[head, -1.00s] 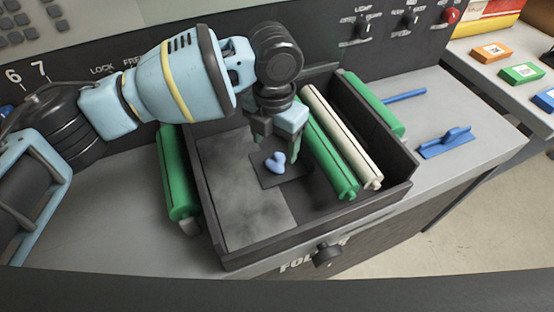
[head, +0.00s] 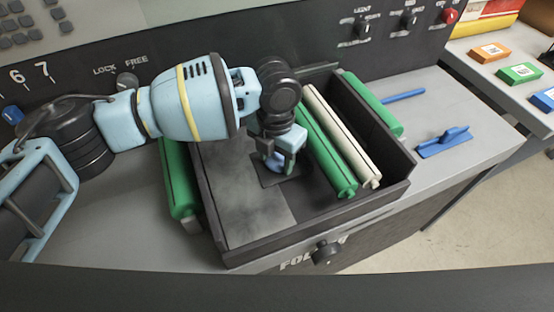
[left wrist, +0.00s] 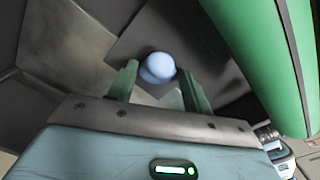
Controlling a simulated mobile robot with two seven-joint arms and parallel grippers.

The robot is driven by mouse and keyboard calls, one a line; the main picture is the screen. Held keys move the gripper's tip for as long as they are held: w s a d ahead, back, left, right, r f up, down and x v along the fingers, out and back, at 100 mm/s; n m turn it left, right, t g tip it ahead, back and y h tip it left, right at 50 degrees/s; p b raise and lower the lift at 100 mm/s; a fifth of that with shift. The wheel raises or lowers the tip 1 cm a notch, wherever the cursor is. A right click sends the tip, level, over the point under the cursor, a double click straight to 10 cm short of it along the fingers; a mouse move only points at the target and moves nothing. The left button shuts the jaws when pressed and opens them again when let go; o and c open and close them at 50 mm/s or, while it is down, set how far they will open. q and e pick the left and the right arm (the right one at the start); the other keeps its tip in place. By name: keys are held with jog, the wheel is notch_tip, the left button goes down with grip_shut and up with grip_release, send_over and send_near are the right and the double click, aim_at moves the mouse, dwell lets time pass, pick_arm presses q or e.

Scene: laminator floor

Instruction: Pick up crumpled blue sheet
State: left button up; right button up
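The crumpled blue sheet (left wrist: 158,67) is a small rounded pale-blue lump on a dark square pad inside the black tray (head: 213,207). In the head view my left gripper (head: 277,166) is down over the sheet and hides most of it; a bit of blue shows between the fingers. In the left wrist view the two green fingers (left wrist: 158,84) are apart, one on each side of the sheet, with a gap on the right. Whether the fingers touch it cannot be told. My right gripper is not in view.
A green roller (head: 327,150) and a cream roller (head: 343,137) lie just right of the gripper in the tray. Another green roller (head: 178,180) lies outside the left wall. A blue tool (head: 445,142) rests on the counter at right. The tray's front left floor is clear.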

aim_at(276, 158)
pick_arm(q)
jog(key=c, duration=0.6)
notch_tip(276, 158, up, 10)
dwell(0.4)
